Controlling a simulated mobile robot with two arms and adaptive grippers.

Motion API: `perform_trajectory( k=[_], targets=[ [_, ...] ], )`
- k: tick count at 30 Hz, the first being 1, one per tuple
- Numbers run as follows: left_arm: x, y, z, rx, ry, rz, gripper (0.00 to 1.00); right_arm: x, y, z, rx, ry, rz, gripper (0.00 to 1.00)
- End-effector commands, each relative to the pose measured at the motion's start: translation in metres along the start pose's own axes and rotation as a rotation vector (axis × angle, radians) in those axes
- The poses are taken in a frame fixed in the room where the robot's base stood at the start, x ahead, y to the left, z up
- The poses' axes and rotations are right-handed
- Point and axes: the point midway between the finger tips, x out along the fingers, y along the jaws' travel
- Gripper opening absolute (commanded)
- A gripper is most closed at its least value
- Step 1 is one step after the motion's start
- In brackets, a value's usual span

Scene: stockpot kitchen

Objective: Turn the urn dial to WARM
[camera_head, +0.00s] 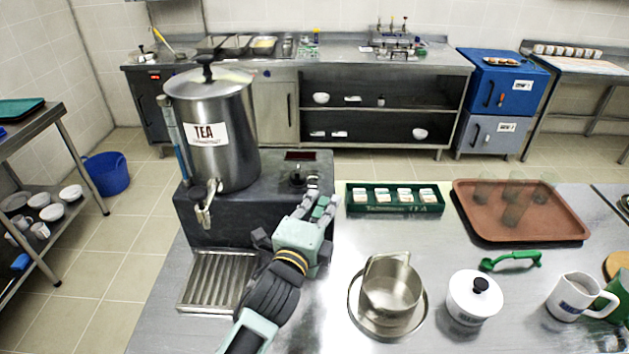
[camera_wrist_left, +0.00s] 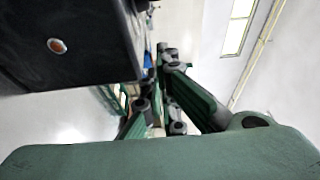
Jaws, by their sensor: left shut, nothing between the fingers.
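The steel tea urn (camera_head: 240,150) with a TEA label stands on a dark base unit (camera_head: 205,215). A small dial-like knob (camera_head: 298,174) sits on the base's top right, below a dark display (camera_head: 300,155); its setting is too small to read. My left gripper (camera_head: 318,203) is shut and empty at the base's right front corner, just right of and below the knob. In the left wrist view, my gripper's fingers (camera_wrist_left: 158,90) are together beside the dark base (camera_wrist_left: 75,50), which shows an orange lamp (camera_wrist_left: 57,46). My right gripper is out of view.
A drip tray (camera_head: 218,282) lies in front of the base, near my left arm. A green box of packets (camera_head: 394,209), a brown tray (camera_head: 520,228), a steel pot (camera_head: 391,290) and a white lidded jar (camera_head: 473,310) stand to the right.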

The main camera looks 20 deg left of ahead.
Motion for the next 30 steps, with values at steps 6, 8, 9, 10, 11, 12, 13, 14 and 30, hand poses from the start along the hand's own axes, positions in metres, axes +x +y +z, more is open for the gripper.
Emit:
perform_trajectory(
  k=[6,8,9,10,11,12,13,14,30],
  targets=[
    [0.048,-0.003,0.001,-0.002,-0.002,0.0,0.0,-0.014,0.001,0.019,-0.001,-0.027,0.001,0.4],
    [0.058,-0.003,0.0,-0.003,-0.001,0.001,0.0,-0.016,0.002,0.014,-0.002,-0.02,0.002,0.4],
    [0.065,-0.003,0.0,-0.003,-0.001,0.0,0.0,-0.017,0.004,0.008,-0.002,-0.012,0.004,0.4],
    [0.063,-0.003,0.006,0.001,-0.002,0.003,0.0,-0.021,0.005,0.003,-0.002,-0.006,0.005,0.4],
    [0.06,-0.003,0.013,0.003,-0.003,0.004,0.0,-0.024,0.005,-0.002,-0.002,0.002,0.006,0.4],
    [0.057,-0.003,0.018,0.002,-0.003,0.004,0.0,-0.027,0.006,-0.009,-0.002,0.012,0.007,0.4],
    [0.055,-0.003,0.022,0.002,-0.003,0.003,0.0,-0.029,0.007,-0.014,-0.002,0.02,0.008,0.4],
    [0.054,-0.003,0.025,0.003,-0.002,0.003,0.0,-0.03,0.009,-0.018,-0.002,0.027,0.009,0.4],
    [0.049,0.0,0.038,-0.002,-0.001,0.001,0.0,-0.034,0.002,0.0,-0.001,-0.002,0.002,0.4]
  ],
)
